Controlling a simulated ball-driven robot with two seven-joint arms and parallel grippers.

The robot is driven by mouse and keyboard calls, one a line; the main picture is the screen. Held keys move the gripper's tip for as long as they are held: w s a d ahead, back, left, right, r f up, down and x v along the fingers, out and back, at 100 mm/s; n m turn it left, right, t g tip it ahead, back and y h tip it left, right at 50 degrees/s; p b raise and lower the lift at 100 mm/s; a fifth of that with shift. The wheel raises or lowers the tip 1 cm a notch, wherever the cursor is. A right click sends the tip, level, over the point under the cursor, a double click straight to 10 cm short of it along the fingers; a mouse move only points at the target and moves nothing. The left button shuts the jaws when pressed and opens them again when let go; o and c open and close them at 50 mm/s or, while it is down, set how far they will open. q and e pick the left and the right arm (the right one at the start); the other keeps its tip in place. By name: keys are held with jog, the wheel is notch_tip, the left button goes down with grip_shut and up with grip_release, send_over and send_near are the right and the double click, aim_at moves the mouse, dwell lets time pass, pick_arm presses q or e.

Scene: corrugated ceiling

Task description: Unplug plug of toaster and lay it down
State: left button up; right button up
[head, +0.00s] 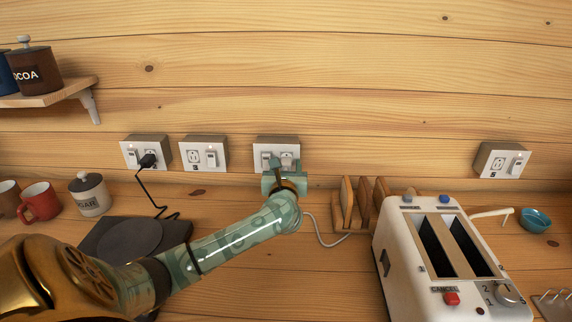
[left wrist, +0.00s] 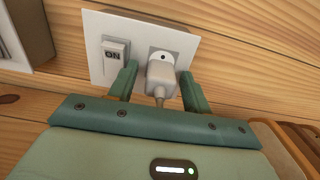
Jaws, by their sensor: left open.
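The toaster (head: 405,262) is a white two-slot one on the right of the counter. A white plug (left wrist: 161,78) sits in the round socket of a white wall plate (left wrist: 97,50) in the left wrist view. Its pale cord (head: 325,240) runs from behind my gripper toward the toaster. My left gripper (head: 281,168) is at the middle wall outlet (head: 262,143) and hides most of the plug in the head view. In the left wrist view my green fingers (left wrist: 158,86) are open, one on each side of the plug. My right gripper is not seen.
The switch (left wrist: 115,47) beside the plug reads ON. A black plug (head: 148,161) is in the far-left outlet. A wooden rack (head: 348,203) stands between my gripper and the toaster. A little bare counter shows around the cord.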

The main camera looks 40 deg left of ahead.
aim_at(286, 169)
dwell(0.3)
pick_arm(q)
grip_shut()
jog(key=shift+s+d+p, duration=0.15)
jog(key=shift+s+p, duration=0.05)
jog(key=shift+p, duration=0.15)
jog(key=shift+s+d+r, duration=0.1)
jog(key=shift+s+d, duration=0.2)
jog(key=shift+s, duration=0.05)
jog(key=shift+p+v, duration=1.35)
jog(key=shift+v, duration=0.9)
jog(key=shift+s, duration=0.1)
